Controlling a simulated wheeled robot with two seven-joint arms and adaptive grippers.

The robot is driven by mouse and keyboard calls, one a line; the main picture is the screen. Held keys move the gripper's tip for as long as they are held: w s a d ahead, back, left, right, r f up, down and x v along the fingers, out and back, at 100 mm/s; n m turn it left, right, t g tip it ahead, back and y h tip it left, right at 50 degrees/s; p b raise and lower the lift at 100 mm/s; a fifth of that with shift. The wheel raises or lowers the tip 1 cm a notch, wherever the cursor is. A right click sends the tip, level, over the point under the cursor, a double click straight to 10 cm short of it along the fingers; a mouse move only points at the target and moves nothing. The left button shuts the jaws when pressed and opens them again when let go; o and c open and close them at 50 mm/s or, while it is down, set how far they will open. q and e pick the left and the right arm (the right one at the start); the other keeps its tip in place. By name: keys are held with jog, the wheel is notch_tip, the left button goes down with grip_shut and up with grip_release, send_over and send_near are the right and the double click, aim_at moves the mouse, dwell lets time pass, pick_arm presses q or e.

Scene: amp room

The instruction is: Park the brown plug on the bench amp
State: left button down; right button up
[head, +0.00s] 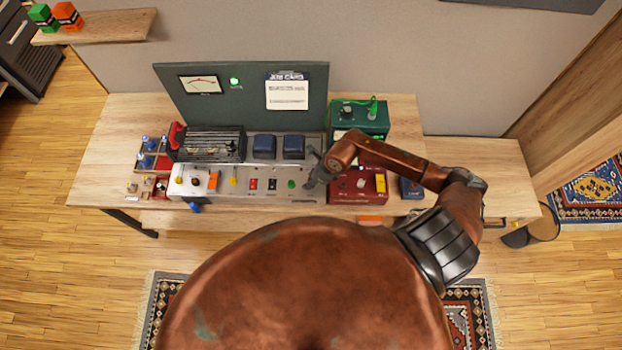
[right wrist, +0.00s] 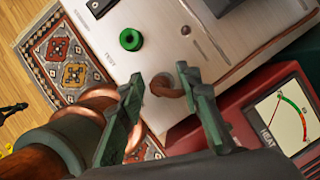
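The bench amp is the long pale-grey panel (head: 262,197) in the middle of the bench; its face also fills the upper part of the right wrist view (right wrist: 120,30). My right gripper (head: 314,176) is at the right end of this panel. In the right wrist view its two fingers (right wrist: 159,76) stand apart. A small brown piece, seemingly the brown plug (right wrist: 163,86), shows between the fingers, against the amp's face, with a gap on its left. I cannot tell whether it is seated in the panel. In the head view my gripper hides it. My left gripper is not in view.
A green ring-shaped socket (right wrist: 130,40) is on the panel beside the gripper. A red box with a heat meter (right wrist: 284,115) stands close on the right. A dark green box with a green cable (head: 362,116) is behind. The bench's right end (head: 500,160) is clear.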

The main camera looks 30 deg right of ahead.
jog(key=shift+o, duration=0.3)
jog(key=shift+r, duration=0.1)
jog(key=v, duration=1.2)
